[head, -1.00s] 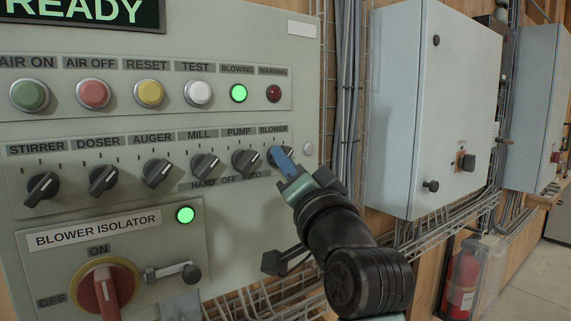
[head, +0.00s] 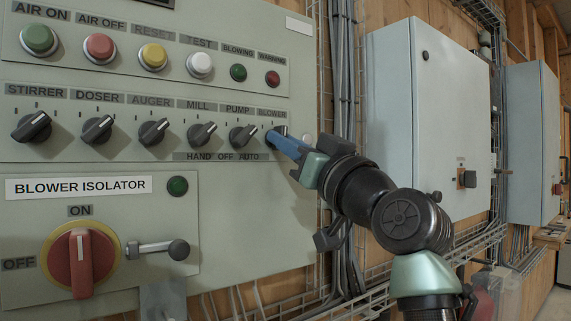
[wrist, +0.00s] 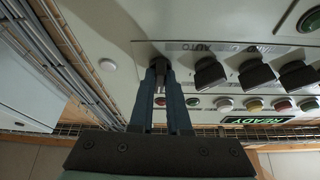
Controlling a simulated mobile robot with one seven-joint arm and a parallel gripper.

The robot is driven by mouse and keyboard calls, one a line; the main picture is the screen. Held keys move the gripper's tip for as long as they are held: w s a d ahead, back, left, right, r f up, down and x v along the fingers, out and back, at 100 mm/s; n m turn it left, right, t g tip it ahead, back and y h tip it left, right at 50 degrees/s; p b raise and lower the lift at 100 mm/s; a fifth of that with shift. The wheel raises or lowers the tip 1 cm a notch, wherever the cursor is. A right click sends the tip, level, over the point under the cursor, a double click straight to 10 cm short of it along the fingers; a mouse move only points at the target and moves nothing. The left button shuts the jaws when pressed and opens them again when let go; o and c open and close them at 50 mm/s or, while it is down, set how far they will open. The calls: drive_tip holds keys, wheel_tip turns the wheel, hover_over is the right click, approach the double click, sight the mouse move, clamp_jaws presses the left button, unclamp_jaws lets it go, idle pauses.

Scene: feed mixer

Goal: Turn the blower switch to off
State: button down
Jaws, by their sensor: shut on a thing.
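The blower switch (head: 281,130) is the dark knob at the right end of the row of selector switches, under the BLOWER label. My gripper (head: 271,139) reaches it from the right, with its blue fingers closed on the knob. In the wrist view my gripper (wrist: 160,70) has one finger on each side of the blower switch (wrist: 159,62). The fingers hide most of the knob, so its exact pointer angle is hard to read. The BLOWING lamp (head: 238,72) is dark green and unlit.
The pump switch (head: 243,136) sits close to the left of my fingers. The blower isolator (head: 82,262), a red handle on yellow, is lower left, with an unlit lamp (head: 177,186) above. A grey cabinet (head: 425,120) stands to the right of cables and wire trays.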

drive_tip(key=shift+n+g+y+b, duration=0.35)
drive_tip(key=shift+n+y, duration=0.15)
drive_tip(key=shift+n, duration=0.4)
drive_tip(key=c, duration=0.9)
unclamp_jaws()
drive_tip(key=shift+d, duration=0.1)
drive_tip(key=b+v, duration=0.5)
drive_tip(key=v, duration=0.8)
